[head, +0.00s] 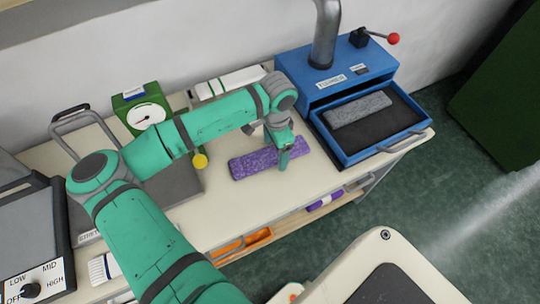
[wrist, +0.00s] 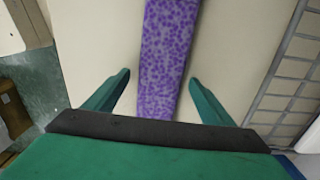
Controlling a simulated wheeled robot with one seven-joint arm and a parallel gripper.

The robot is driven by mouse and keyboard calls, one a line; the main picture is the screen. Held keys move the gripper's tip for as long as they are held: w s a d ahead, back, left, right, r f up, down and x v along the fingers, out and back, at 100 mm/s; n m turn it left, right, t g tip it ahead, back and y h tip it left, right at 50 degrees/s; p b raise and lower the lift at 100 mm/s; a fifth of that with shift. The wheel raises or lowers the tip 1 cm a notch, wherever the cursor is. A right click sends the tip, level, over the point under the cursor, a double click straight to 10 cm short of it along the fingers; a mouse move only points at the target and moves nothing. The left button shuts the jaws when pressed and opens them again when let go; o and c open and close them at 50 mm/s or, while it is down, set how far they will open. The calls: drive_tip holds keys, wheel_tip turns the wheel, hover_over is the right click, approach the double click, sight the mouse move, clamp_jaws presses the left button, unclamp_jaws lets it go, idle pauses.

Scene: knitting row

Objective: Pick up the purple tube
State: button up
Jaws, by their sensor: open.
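The purple tube (head: 254,163) is a flat, speckled purple length lying on the cream worktop in front of the blue machine. My gripper (head: 285,155) points down at its right part in the head view. In the wrist view the purple tube (wrist: 164,55) runs up the picture between the two green fingers of my gripper (wrist: 160,78). The fingers are spread apart, one on each side of it, with bare worktop showing between each finger and the tube. Whether the fingertips are down at the tube's height I cannot tell.
A blue machine (head: 335,66) with an open tray (head: 410,124) holding a grey piece (head: 358,108) stands right of the tube. A green scale (head: 143,112) is at the back left. A purple-and-white item (head: 325,200) and orange items (head: 240,244) lie on the shelf below.

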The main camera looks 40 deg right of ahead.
drive_tip(key=c, duration=1.1)
drive_tip(key=shift+c, duration=0.2)
